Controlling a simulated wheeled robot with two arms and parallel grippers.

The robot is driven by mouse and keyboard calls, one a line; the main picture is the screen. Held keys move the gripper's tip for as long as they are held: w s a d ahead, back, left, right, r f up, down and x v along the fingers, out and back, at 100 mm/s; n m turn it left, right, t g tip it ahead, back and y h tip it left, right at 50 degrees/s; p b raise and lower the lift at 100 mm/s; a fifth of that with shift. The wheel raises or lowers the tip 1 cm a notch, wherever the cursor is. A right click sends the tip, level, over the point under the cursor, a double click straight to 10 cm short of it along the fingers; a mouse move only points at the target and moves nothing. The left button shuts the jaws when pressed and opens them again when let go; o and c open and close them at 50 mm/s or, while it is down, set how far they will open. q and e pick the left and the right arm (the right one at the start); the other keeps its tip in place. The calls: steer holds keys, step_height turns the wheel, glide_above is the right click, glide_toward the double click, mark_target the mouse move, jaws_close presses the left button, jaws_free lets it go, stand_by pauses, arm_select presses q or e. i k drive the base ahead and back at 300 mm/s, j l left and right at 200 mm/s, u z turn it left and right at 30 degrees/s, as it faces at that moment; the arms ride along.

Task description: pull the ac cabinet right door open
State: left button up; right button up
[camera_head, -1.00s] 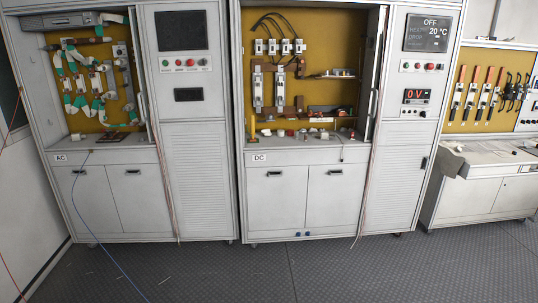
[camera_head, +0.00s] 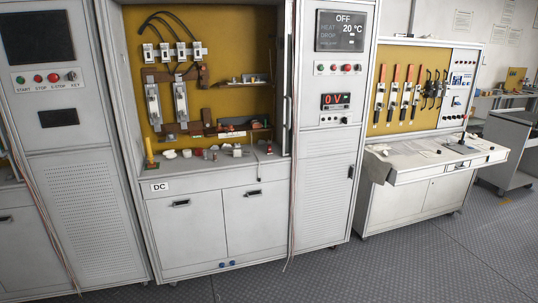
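Only the right part of the AC cabinet shows, at the left edge of the head view. A strip of its lower right door (camera_head: 15,245) is visible there, with a dark handle (camera_head: 5,219) cut by the picture edge. The door looks shut. To its right is the cabinet's panel with a dark screen (camera_head: 38,38), buttons and a perforated lower section (camera_head: 85,220). The AC label and most of the open upper compartment are out of view. Neither of my grippers is in view.
The DC cabinet (camera_head: 160,215) stands in the middle, its upper compartment open and its two lower doors shut. A workbench (camera_head: 420,165) with a yellow tool board stands at right. Red-brown cables hang down both cabinets. Grey floor (camera_head: 400,265) is clear at front right.

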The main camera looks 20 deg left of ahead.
mark_target(29, 259)
steer(key=i+u, duration=0.45)
steer(key=i, duration=0.25)
steer(key=i+l+u, duration=0.25)
steer(key=i+u, duration=0.2)
steer(key=i, duration=0.2)
steer(key=i+j+u, duration=0.3)
steer(key=u, duration=0.2)
steer(key=i+u, duration=0.5)
steer(key=i+l+u, duration=0.1)
steer(key=i+u, duration=0.4)
steer(key=i+l+u, duration=0.25)
steer(key=i+u, duration=0.5)
steer(key=i, duration=0.2)
steer(key=i+u, duration=0.3)
steer(key=i, duration=0.15)
